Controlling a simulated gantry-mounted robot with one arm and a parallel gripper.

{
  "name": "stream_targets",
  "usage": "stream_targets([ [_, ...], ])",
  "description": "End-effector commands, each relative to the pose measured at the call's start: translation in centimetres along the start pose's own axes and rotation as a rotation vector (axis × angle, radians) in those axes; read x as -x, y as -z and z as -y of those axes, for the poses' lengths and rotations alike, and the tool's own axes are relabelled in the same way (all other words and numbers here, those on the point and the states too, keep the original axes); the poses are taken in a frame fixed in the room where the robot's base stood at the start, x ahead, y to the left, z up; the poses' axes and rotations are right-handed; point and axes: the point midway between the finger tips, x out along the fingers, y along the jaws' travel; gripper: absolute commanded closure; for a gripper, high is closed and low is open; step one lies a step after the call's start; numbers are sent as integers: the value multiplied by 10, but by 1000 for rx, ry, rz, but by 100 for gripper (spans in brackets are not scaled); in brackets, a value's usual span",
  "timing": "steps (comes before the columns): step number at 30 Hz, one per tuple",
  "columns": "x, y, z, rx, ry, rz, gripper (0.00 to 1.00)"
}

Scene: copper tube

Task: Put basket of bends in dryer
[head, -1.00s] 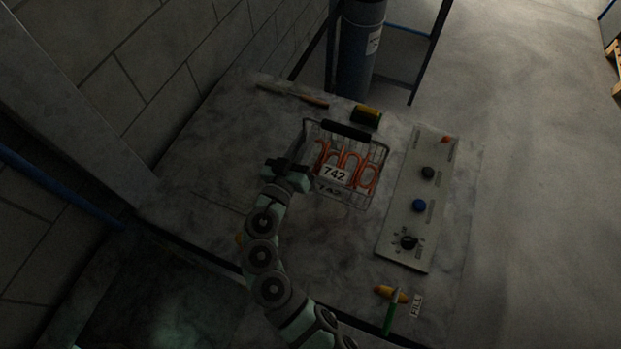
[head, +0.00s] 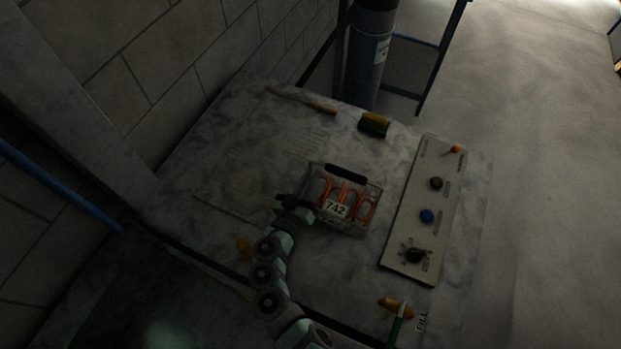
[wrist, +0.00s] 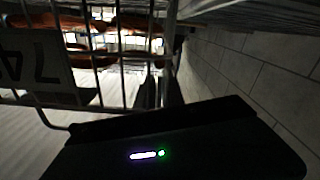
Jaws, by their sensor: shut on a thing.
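The wire basket (head: 362,225) has a dark handle bar and a white tag reading 742. Several orange copper bends (head: 356,208) lie inside it. My gripper (head: 305,205) is shut on the basket's left side in the head view. In the wrist view the basket's wire wall (wrist: 118,95) fills the upper left, with copper bends behind it and the tag at the left edge. The fingertips are mostly hidden, and I cannot tell whether the basket hangs clear of the surface. I cannot make out the dryer for certain.
The grey marbled top (head: 240,150) is clear at left and behind the basket. A control panel (head: 425,212) with several knobs lies to the right. A yellow-green roll (head: 374,124), a thin stick (head: 305,99) and a green-handled tool (head: 394,328) lie near the edges.

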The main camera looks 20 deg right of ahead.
Motion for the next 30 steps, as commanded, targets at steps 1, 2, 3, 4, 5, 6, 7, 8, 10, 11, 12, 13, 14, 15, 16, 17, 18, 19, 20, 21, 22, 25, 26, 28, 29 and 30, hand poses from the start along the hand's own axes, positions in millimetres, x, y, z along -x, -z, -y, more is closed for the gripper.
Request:
stream_targets([
  [1, 0, 1, 0, 3, -1, -5, 100],
  [2, 0, 0, 0, 3, -1, -5, 100],
  [3, 0, 0, 0, 3, -1, -5, 100],
  [4, 0, 1, 0, 2, -1, -5, 100],
  [5, 0, 1, 0, 2, -1, -5, 100],
  [6, 0, 1, 0, 2, -1, -5, 100],
  [7, 0, 1, 0, 2, -1, -5, 100],
  [8, 0, 1, 0, 2, -1, -5, 100],
  [10, 0, -1, 0, 2, -1, -5, 100],
  [11, 0, -1, 1, 2, -2, -5, 100],
  [12, 0, -2, 1, 1, -2, -5, 100],
  [13, 0, -2, 1, 1, -2, -5, 100],
  [14, 0, -3, 1, 1, -2, -5, 100],
  [15, 0, -4, 1, 1, -2, -5, 100],
  [16, 0, -4, 1, -1, -1, -1, 84],
  [17, 0, -4, 1, -1, -1, -1, 81],
  [18, 0, -4, 1, -1, -1, -1, 78],
  [19, 0, -4, 1, -1, -1, -1, 75],
  [20, 0, -4, 1, -1, -1, -1, 73],
  [21, 0, -4, 1, 0, -1, 0, 70],
  [22, 0, -4, 1, 0, -1, 0, 67],
  [25, 0, -4, 1, 0, -1, 0, 64],
  [26, 0, -4, 1, 0, -1, 0, 64],
  [28, 0, -4, 1, 0, -1, 0, 64],
  [29, 0, -4, 1, 0, -1, 0, 64],
  [30, 0, -4, 1, 0, -1, 0, 64],
])
